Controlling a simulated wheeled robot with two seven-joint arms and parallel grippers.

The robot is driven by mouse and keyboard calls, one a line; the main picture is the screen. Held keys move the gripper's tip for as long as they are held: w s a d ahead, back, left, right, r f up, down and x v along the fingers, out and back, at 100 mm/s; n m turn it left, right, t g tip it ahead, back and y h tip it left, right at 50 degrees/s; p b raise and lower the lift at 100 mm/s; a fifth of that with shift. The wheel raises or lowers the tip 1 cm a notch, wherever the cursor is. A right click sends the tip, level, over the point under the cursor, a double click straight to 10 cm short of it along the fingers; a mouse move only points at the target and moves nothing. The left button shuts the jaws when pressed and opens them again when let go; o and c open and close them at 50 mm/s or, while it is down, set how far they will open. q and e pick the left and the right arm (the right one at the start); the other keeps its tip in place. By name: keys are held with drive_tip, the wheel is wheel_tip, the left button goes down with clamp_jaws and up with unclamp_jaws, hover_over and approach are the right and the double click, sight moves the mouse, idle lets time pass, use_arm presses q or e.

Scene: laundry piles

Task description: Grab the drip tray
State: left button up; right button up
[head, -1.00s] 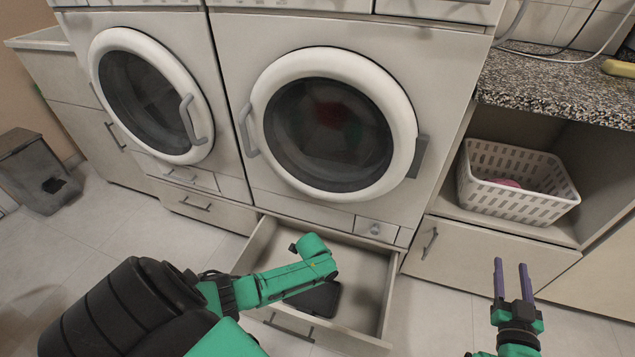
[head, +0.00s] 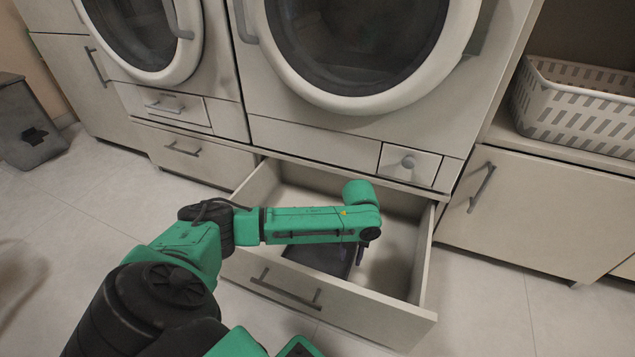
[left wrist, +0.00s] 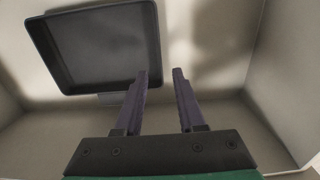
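The drip tray is a dark, shallow rectangular tray (head: 318,259) lying inside the open drawer (head: 375,318) under the right-hand machine. In the left wrist view the tray (left wrist: 100,45) is at the upper left, with its raised rim showing. My left gripper (left wrist: 160,72) is open, with its two purple fingers apart and nothing between them. Its left fingertip overlaps the tray's right edge in that view; I cannot tell whether they touch. In the head view my left gripper (head: 361,254) points down into the drawer, mostly hidden by my green arm. My right gripper is out of view.
The drawer walls surround my left gripper closely. Washing machine doors (head: 360,45) stand above the drawer. A white basket (head: 580,105) sits on a shelf at the right, and a grey bin (head: 28,125) stands at the far left. The floor right of the drawer is clear.

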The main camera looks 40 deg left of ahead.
use_arm(q)
drive_tip(key=shift+f, duration=0.75)
drive_tip(key=f+b, duration=0.1)
drive_tip(key=b, duration=0.1)
drive_tip(key=f+b, duration=0.1)
drive_tip(key=f, duration=0.1)
drive_tip(key=f+b, duration=0.2)
drive_tip(key=shift+w+a+f+b, duration=0.1)
drive_tip(key=shift+w+b, duration=0.25)
drive_tip(key=shift+r, duration=0.25)
clamp_jaws()
